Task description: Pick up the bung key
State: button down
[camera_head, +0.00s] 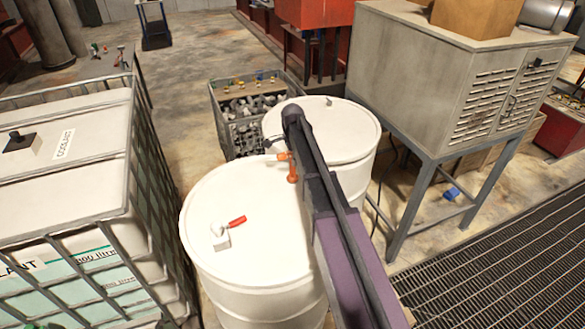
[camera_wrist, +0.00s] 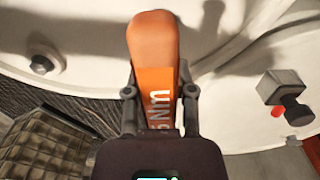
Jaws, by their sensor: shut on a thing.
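In the wrist view my gripper (camera_wrist: 160,92) is shut on an orange bar with white lettering ending in "Nm", which I take to be the bung key (camera_wrist: 154,50). A finger lies against each side of it. In the head view the bung key (camera_head: 292,170) shows as a small orange piece beside my dark arm, above the white drums. My arm hides most of the gripper there. I cannot tell whether the key is clear of the drum lid.
The near white drum (camera_head: 200,212) carries a pale block (camera_head: 221,240) and a red-handled tool (camera_head: 237,222). A second drum (camera_head: 345,125) stands behind. A caged coolant tank (camera_head: 90,185) is left, a grey cabinet (camera_head: 420,80) right, and a crate of parts (camera_head: 225,130) behind.

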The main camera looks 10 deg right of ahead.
jog(key=shift+r, duration=0.1)
dwell(0.3)
notch_tip(320, 180, up, 3)
jog(key=p, duration=0.3)
jog(key=shift+r, duration=0.1)
jog(key=shift+s+r+p, duration=0.1)
jog(key=shift+r+p, duration=0.2)
jog(key=shift+p, duration=0.25)
jog(key=s+a, duration=0.3)
jog(key=s, duration=0.4)
jog(key=s+a+r, duration=0.1)
jog(key=s+a, duration=0.2)
jog(key=s, duration=0.4)
jog(key=shift+s+p, duration=0.3)
jog(key=shift+p, duration=0.15)
jog(key=shift+a, duration=0.1)
